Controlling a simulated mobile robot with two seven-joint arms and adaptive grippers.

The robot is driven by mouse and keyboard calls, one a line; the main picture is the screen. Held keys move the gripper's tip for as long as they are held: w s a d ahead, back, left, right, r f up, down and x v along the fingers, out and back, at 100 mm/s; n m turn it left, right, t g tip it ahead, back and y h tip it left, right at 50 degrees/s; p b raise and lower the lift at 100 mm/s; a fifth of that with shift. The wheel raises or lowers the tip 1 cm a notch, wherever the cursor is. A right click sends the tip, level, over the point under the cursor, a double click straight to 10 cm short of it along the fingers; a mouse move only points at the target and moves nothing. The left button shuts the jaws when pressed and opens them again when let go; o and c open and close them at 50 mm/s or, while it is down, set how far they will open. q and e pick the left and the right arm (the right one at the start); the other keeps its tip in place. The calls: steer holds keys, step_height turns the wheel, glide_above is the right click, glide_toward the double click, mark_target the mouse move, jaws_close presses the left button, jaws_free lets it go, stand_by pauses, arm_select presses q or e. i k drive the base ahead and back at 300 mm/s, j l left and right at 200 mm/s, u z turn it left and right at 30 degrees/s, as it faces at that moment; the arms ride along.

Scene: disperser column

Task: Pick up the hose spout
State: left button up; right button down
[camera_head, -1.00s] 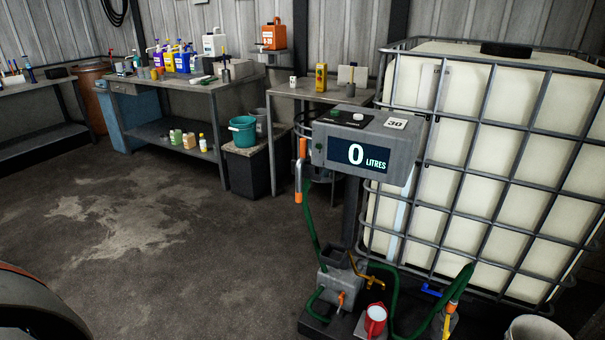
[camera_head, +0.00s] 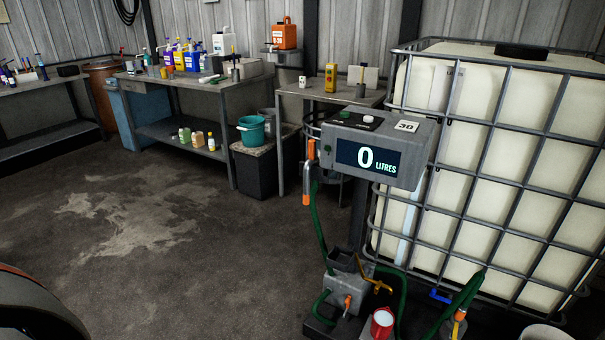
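The box's screen (camera_head: 366,159) reads 0 LITRES. A green hose (camera_head: 319,222) runs from beside the spout down to the grey pump unit (camera_head: 345,296) on the floor. A second green hose end with orange and yellow fittings (camera_head: 459,316) is at the lower right, partly cut off. Neither of my grippers is in view.
A caged white tank (camera_head: 530,147) stands right of the dispenser. Benches (camera_head: 192,92) with bottles line the back wall, and a teal bucket (camera_head: 251,130) stands left of the dispenser.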

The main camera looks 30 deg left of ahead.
mark_target(313, 160)
steer(key=i+j+u, duration=0.1)
steer(key=u, duration=0.35)
steer(key=i+u, duration=0.5)
steer(key=u, duration=0.35)
steer(key=i+j+u, duration=0.15)
steer(key=u, duration=0.3)
steer(key=i+u, duration=0.65)
steer(key=u, duration=0.2)
steer(key=i+z, duration=0.4)
steer(key=i+j+z, duration=0.1)
steer(key=z, duration=0.3)
steer(key=i+j+z, duration=0.2)
steer(key=z, duration=0.2)
steer(key=i+z, duration=0.1)
steer(key=z, duration=0.3)
steer(key=i+j+z, duration=0.15)
steer(key=z, duration=0.2)
steer(key=i+j+z, duration=0.1)
steer(key=z, duration=0.3)
steer(key=j+z, duration=0.15)
steer(key=z, duration=0.2)
steer(key=i, duration=0.05)
